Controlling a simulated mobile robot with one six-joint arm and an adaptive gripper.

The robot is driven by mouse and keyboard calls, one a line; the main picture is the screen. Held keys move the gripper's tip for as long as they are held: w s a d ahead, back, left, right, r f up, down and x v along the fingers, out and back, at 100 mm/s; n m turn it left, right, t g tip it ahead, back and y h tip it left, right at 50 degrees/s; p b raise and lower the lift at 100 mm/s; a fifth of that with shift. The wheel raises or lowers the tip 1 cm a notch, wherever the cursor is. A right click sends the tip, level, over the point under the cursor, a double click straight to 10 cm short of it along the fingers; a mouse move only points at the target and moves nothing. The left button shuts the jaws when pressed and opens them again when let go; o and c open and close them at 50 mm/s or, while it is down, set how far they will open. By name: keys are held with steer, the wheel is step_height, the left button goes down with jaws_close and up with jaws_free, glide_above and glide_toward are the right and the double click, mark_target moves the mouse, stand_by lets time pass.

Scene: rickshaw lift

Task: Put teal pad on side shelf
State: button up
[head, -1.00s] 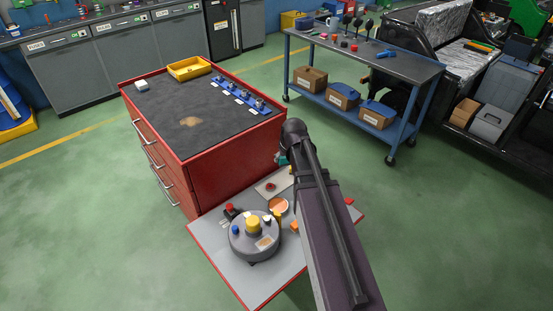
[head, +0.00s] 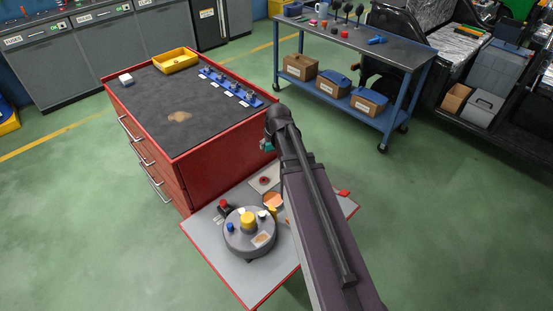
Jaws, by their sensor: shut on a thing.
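The side shelf (head: 217,252) is a grey panel with red edges, joined to the near side of the red tool cabinet. A small teal piece (head: 268,146), seemingly the teal pad, shows at the end of my arm in the head view, above the shelf's far edge and close to the cabinet's red side. My gripper (head: 269,140) is mostly hidden by my arm and is shut on this teal piece. Most of the pad is hidden, and its gap to the shelf cannot be judged.
On the shelf stand a round grey device (head: 247,240) with coloured knobs, an orange disc (head: 272,200) and a pale plate (head: 264,182). My arm hides the shelf's right part. The cabinet top (head: 150,107) holds a yellow tray (head: 175,61). A blue trolley (head: 375,115) stands behind.

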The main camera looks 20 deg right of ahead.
steer(key=b, duration=2.3)
glide_above(275, 172)
steer(key=s, duration=0.2)
step_height(275, 172, down, 23)
steer(key=shift+w+d+f+b, duration=0.15)
steer(key=shift+w+f+b, duration=0.25)
steer(key=shift+w+f, duration=0.15)
steer(key=shift+r, duration=0.1)
step_height(275, 172, down, 7)
steer(key=b, duration=0.6)
steer(key=shift+r+b, duration=0.1)
steer(key=shift+b, duration=0.25)
steer(key=shift+f+b, duration=0.45)
steer(key=o, duration=1.2)
steer(key=shift+r, duration=0.2)
